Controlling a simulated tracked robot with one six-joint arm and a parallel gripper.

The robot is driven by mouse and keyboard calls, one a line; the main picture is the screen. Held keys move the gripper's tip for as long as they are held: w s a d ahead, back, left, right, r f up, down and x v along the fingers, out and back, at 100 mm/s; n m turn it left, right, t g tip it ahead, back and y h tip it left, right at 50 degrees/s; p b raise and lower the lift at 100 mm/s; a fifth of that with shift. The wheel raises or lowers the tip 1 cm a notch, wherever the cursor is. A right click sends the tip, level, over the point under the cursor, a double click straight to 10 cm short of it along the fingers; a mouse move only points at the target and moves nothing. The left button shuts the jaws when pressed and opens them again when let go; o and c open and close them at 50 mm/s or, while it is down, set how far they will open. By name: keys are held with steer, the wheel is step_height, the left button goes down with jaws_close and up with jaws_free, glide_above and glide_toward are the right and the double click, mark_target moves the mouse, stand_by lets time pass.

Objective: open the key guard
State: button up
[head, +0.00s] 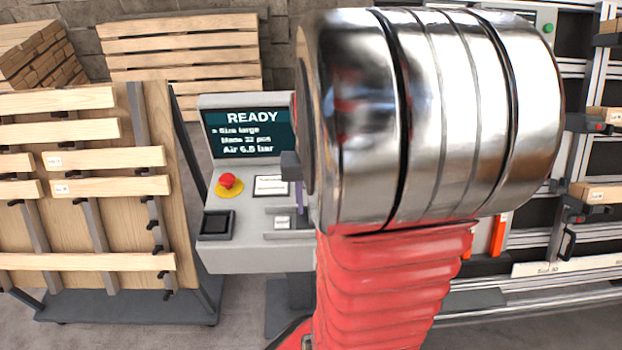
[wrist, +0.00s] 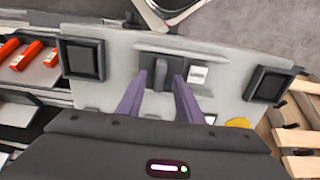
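A grey control panel (wrist: 220,100) fills the middle of the wrist view. On it is a dark plate with an upright dark handle (wrist: 161,70), which appears to be the key guard, with a small white label (wrist: 198,75) beside it. My gripper (wrist: 159,82) has its two purple fingers on either side of the handle. They are apart, with gaps to it, so the gripper looks open. In the head view my arm hides the handle; only part of a purple finger (head: 299,192) shows above the panel (head: 240,258).
Black square units sit at the panel's left (wrist: 82,58) and right (wrist: 268,86) in the wrist view. The head view shows a red stop button (head: 228,181) and a screen (head: 247,132) reading READY. A rack of wooden boards (head: 85,262) stands close left.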

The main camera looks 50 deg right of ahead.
step_height(320, 180, up, 13)
stand_by(0.4)
steer(key=shift+f, duration=0.15)
stand_by(0.4)
steer(key=s+a+r+n+t, duration=0.1)
steer(key=a+n+t, duration=0.4)
steer(key=a, duration=1.8)
steer(key=s+n, duration=0.1)
steer(key=n, duration=0.2)
steer(key=shift+a+n+t, duration=0.3)
steer(key=shift+a, duration=0.1)
